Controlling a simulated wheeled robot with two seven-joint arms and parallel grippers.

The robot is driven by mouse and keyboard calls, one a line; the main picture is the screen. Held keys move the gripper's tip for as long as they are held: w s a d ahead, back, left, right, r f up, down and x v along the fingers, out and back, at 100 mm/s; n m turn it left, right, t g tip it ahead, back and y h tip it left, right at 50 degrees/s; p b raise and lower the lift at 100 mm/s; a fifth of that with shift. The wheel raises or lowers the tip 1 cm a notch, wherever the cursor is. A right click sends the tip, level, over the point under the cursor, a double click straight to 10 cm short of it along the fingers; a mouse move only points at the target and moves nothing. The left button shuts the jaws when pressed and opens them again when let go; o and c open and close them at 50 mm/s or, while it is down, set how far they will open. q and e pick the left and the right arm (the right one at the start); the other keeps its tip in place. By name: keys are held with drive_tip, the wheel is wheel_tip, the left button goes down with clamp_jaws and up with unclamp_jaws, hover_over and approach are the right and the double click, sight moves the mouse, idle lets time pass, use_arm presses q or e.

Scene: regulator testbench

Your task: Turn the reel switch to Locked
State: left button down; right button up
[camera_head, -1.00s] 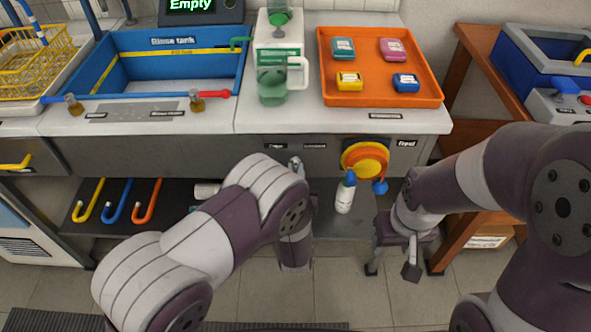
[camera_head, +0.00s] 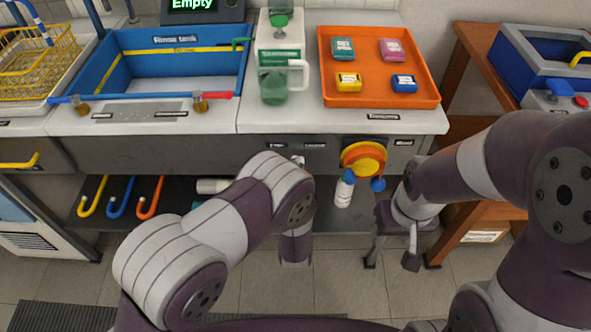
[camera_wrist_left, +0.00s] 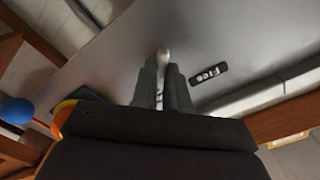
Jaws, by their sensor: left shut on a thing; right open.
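The reel switch lever, a pale slim handle (camera_wrist_left: 164,56), shows between the fingers of my left gripper (camera_wrist_left: 165,85) in the left wrist view. The gripper is shut on it, close to the grey front panel. In the head view my left forearm hides most of the gripper and the switch. The hose reel (camera_head: 364,158), orange and yellow, sits on the panel to the right of the left arm. Small dark labels (camera_head: 315,145) are on the panel above the switch, too small to read. My right gripper (camera_head: 411,260) is open and empty, low in front of the bench.
A white bottle with a blue cap (camera_head: 344,190) stands on the lower shelf below the reel. A blue knob (camera_head: 378,184) hangs beside the reel. An orange tray (camera_head: 381,101) with several coloured blocks is on the counter. A wooden table (camera_head: 470,110) stands at the right.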

idle(0.3)
use_arm(q)
drive_tip(key=c, duration=1.1)
unclamp_jaws()
drive_tip(key=shift+c, duration=0.2)
drive_tip(key=shift+f, duration=0.1)
use_arm(e)
drive_tip(key=shift+s, duration=0.1)
